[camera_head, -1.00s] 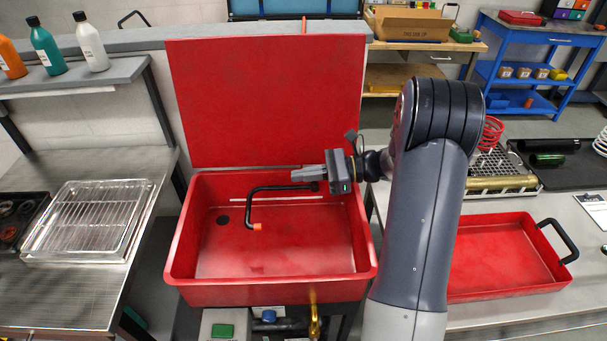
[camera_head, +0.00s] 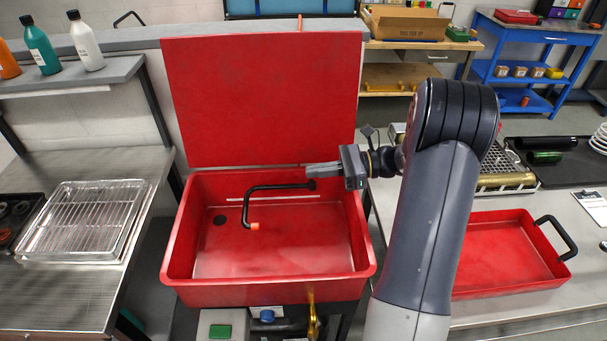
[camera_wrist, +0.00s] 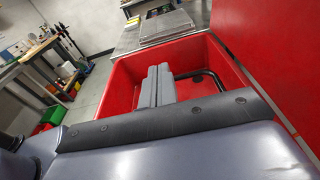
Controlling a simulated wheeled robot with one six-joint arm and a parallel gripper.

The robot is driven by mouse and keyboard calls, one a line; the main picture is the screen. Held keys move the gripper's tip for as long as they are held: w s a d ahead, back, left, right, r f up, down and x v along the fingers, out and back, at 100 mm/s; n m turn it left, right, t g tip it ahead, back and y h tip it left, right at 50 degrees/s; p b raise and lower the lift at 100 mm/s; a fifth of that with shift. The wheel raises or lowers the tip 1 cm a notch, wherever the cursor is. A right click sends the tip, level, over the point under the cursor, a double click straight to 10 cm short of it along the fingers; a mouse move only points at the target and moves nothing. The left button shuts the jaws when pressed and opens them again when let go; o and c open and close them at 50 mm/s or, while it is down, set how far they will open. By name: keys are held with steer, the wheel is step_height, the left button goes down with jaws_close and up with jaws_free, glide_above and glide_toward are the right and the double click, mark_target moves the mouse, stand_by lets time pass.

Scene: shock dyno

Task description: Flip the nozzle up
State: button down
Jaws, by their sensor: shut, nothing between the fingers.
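The nozzle is a black bent tube (camera_head: 272,188) with an orange tip (camera_head: 254,226), inside the red wash basin (camera_head: 270,296). Its right end meets the basin's back side, and its tip points down toward the basin floor. In the wrist view the tube (camera_wrist: 205,75) shows partly behind my fingers. My gripper (camera_head: 310,168) is shut and empty, its fingers pointing left above the basin's back right, close to the tube's right end. In the wrist view my gripper (camera_wrist: 158,70) shows its two grey fingers together. I cannot tell whether they touch the tube.
The red lid (camera_head: 260,100) stands open behind the basin. A wire rack on a tray (camera_head: 90,220) lies on the left bench. A red tray with a black handle (camera_head: 505,255) sits on the right bench. The basin's middle is clear.

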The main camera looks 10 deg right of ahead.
steer(key=f+v, duration=0.1)
steer(key=v, duration=0.5)
steer(key=shift+d+r+b, duration=0.35)
steer(key=shift+r+b, duration=0.05)
steer(key=shift+r, duration=0.1)
steer(key=shift+a, duration=0.1)
steer(key=p+x, duration=0.2)
steer(key=x, duration=0.8)
steer(key=shift+a, duration=0.35)
steer(key=shift+d, duration=0.15)
